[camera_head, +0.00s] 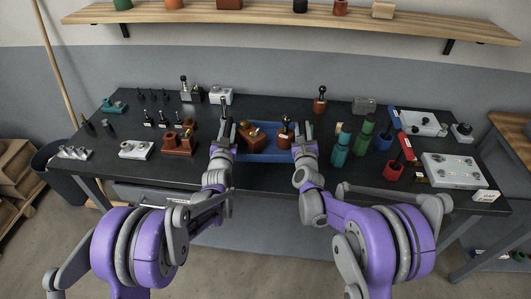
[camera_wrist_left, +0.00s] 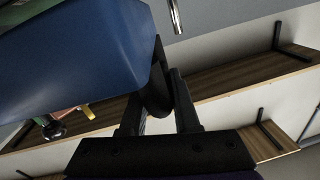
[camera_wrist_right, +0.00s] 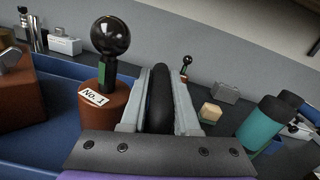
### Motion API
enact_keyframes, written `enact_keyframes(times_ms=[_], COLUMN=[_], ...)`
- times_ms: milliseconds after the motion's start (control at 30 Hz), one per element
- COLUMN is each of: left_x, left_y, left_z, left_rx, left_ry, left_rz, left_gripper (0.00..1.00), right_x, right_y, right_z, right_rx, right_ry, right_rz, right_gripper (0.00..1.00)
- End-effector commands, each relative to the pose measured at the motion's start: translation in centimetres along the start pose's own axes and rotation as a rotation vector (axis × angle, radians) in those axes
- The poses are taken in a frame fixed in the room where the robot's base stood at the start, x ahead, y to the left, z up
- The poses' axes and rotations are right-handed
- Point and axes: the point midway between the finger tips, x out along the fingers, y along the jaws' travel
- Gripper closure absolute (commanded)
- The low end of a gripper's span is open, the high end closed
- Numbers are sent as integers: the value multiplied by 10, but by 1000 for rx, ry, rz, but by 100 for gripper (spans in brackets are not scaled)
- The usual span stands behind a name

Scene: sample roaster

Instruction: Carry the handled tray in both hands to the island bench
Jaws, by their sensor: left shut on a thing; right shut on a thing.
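The blue handled tray (camera_head: 262,157) is in front of me at the middle of the dark bench, between my two grippers. It holds a brown block (camera_head: 250,134) and a brown cylinder with a black knob, labelled No. 1 (camera_wrist_right: 101,105). My left gripper (camera_head: 223,128) is shut on the tray's black left handle (camera_wrist_left: 156,88). My right gripper (camera_head: 301,132) is shut on the black right handle (camera_wrist_right: 160,100). The blue tray wall fills the upper left of the left wrist view (camera_wrist_left: 75,55). I cannot tell whether the tray touches the bench.
The dark bench (camera_head: 230,185) carries brown fixtures (camera_head: 180,144) on the left, and teal and green bottles (camera_head: 342,148) close right of the tray. A white plate (camera_head: 455,170) lies further right. A wooden shelf (camera_head: 270,13) hangs above; a wooden-topped table (camera_head: 515,135) stands far right.

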Motion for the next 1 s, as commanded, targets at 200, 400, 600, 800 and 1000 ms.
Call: enact_keyframes(times_ms=[200, 400, 600, 800, 1000], left_x=[1, 1, 1, -1, -12], left_y=[-4, -4, -5, -4, -2], left_z=[-4, -3, -4, -2, 7], left_rx=[3, 3, 3, 3, 3], left_ry=[4, 4, 4, 4, 4], left_rz=[-6, -6, -7, -7, -7], left_gripper=[100, 100, 100, 100, 100], right_x=[1, 1, 1, -1, -12], right_y=[-4, -4, -4, -4, -3], right_z=[4, 3, 3, 2, -8], right_rx=[-3, -3, -3, -3, -2], right_ry=[-3, -3, -3, -3, -3], right_rz=[-6, -6, -7, -7, -7], right_gripper=[100, 100, 100, 100, 100])
